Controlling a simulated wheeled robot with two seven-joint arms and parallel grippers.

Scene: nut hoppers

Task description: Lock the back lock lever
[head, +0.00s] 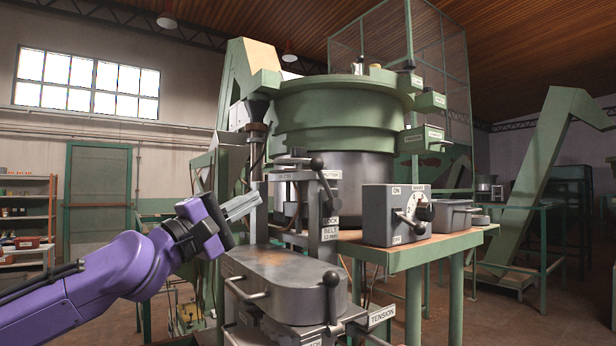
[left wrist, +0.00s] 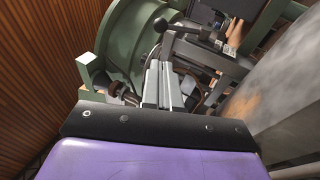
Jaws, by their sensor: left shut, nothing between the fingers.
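The back lock lever (head: 326,183) has black ball knobs on a dark arm and stands by the upright post with the "LOCK" label (head: 331,222). In the left wrist view a ball-ended lever (left wrist: 185,29) shows just beyond my fingertips. My left gripper (head: 258,198) has its grey fingers together and empty, pointing right, to the left of the lever in the head view. It also shows in the left wrist view (left wrist: 160,66). Whether the fingertips touch the lever I cannot tell. My right gripper is out of view.
A grey rounded housing (head: 285,275) with another ball-topped lever (head: 331,300) and a "TENSION" label stands in front. A control box (head: 396,215) sits on the green-legged table at right. The green bowl hopper (head: 340,105) rises behind.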

